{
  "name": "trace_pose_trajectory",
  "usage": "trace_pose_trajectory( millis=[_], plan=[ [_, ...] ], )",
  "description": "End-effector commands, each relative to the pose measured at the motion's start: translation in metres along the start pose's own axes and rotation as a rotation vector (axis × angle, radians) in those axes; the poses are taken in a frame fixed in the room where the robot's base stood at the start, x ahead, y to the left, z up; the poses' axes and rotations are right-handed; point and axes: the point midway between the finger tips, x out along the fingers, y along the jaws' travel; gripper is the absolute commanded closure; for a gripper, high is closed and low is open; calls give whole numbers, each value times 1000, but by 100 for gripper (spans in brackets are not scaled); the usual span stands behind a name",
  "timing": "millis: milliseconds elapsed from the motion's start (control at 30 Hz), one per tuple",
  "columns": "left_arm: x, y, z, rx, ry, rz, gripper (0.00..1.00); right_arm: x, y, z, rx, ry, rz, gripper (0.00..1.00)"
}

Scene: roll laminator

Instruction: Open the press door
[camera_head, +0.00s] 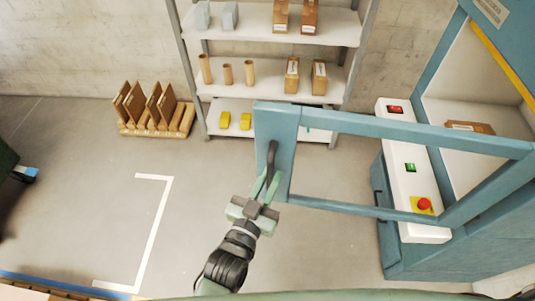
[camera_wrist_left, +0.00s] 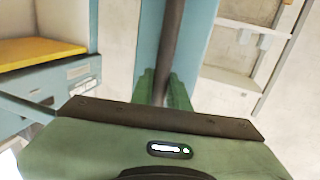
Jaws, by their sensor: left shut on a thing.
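The press door (camera_head: 277,128) is a blue-teal frame that stands swung out from the blue press (camera_head: 436,258), reaching left across the head view. Its dark bar handle (camera_head: 271,156) is on the wide panel at the free end. My left gripper (camera_head: 266,188) is shut on the handle's lower part. In the left wrist view the green fingers (camera_wrist_left: 164,92) sit on either side of the dark handle bar (camera_wrist_left: 170,45), with the blue door panel (camera_wrist_left: 203,38) behind. My right gripper is not in view.
A white control panel (camera_head: 405,178) with red and green buttons is on the press front. A metal shelf (camera_head: 262,88) with boxes and tubes stands at the back wall. A wooden rack (camera_head: 155,128) sits left of it. Grey floor (camera_head: 205,190) left of the door is clear.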

Motion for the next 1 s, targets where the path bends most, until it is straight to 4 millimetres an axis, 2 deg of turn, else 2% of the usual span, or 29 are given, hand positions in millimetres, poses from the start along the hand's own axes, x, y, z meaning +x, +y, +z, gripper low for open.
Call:
trace_pose_trajectory(
  millis=[100, 333, 533, 867, 900, 967, 1000],
  plan=[
    [-25, 9, -3, 1, 0, 8, 100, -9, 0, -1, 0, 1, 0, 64],
    [-53, 22, -3, 2, 3, 16, 100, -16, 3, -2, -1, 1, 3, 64],
    [-61, 26, -2, 3, 5, 18, 100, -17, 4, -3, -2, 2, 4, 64],
    [-62, 26, -2, 2, 5, 18, 100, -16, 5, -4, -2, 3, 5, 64],
    [-62, 26, -2, 2, 5, 18, 78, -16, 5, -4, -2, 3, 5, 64],
    [-62, 26, -2, 1, 5, 18, 62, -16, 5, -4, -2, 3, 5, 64],
    [-62, 26, -1, 1, 4, 18, 62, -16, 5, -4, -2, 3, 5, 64]
  ],
)
